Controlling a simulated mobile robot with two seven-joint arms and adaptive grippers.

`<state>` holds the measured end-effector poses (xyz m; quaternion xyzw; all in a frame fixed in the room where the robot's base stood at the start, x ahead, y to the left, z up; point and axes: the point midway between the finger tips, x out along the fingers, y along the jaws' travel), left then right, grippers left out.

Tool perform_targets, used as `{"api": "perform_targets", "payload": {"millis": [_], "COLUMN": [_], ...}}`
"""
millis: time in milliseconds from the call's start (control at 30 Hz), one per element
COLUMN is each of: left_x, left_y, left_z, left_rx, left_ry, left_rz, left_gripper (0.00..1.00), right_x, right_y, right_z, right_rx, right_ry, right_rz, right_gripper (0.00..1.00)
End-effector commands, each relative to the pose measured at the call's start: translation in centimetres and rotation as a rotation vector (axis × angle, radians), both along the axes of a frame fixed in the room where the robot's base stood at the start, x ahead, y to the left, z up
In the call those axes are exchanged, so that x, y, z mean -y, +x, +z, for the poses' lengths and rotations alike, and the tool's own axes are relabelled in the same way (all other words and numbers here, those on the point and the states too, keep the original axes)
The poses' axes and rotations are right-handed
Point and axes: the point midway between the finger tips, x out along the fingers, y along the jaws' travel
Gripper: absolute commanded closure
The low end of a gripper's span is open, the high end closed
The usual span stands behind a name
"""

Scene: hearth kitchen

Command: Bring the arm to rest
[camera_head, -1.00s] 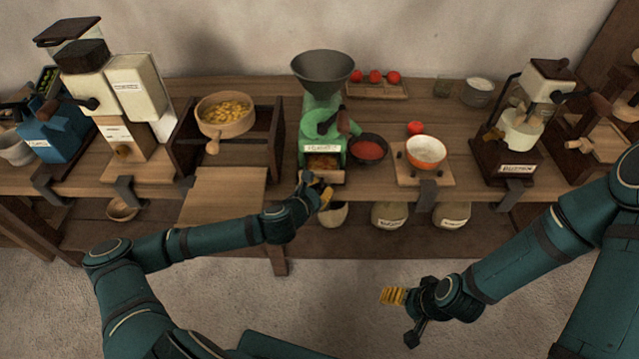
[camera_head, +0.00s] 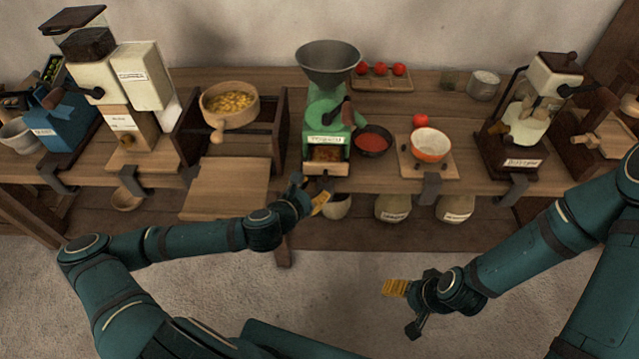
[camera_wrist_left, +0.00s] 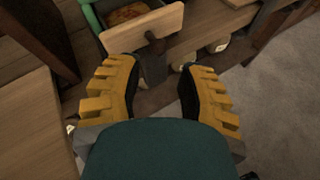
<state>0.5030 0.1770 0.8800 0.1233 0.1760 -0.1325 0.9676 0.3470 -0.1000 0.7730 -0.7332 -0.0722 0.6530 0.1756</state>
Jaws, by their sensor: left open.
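My left gripper (camera_head: 310,192) is open and empty, just in front of and below the small drawer (camera_head: 326,169) of the green grinder (camera_head: 325,110). In the left wrist view, the two yellow-padded fingers (camera_wrist_left: 160,82) are spread apart, with nothing held. Beyond them is the wooden front of the drawer (camera_wrist_left: 148,30), pulled partly out with brown grounds inside. A dark clamp lies beyond the gap between the fingers, apart from them as far as I can tell. My right gripper (camera_head: 402,309) hangs over the floor at the lower right, its fingers apart and empty.
The wooden bench (camera_head: 235,187) carries other grinders, a pan of yellow pieces (camera_head: 229,105), a dark bowl of red powder (camera_head: 373,140) and an orange bowl (camera_head: 430,146). Clamps jut from its front edge. Jars (camera_head: 393,207) stand on the lower shelf. The floor in front (camera_head: 330,275) is clear.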

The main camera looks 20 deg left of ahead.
Motion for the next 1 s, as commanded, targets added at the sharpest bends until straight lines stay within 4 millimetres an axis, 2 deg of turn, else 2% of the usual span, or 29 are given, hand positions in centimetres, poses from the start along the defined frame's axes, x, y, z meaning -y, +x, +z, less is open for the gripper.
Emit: {"api": "perform_targets", "payload": {"millis": [167,667,733,867,1000], "left_x": [-0.2,-0.2,0.3,3.8,9.6], "left_y": [-1.1,-1.1,-1.2,-2.1,-5.0], "left_z": [0.4,0.4,0.3,-0.8,-3.5], "left_rx": [0.0,0.0,-0.002,-0.005,0.003], "left_ry": [0.0,0.0,0.012,0.104,0.303], "left_rz": [-0.001,-0.002,-0.022,-0.169,-0.475], "left_gripper": [0.62,0.62,0.62,0.62,0.62], "right_x": [0.0,0.0,0.0,0.0,0.0], "right_y": [0.0,0.0,0.0,0.0,0.0], "right_z": [0.0,0.0,0.0,0.0,0.0], "right_rx": [0.0,0.0,0.0,0.0,0.0], "right_ry": [0.0,0.0,0.0,0.0,0.0], "right_rz": [0.0,0.0,0.0,0.0,0.0], "right_gripper": [0.27,0.27,0.27,0.27,0.27]}}
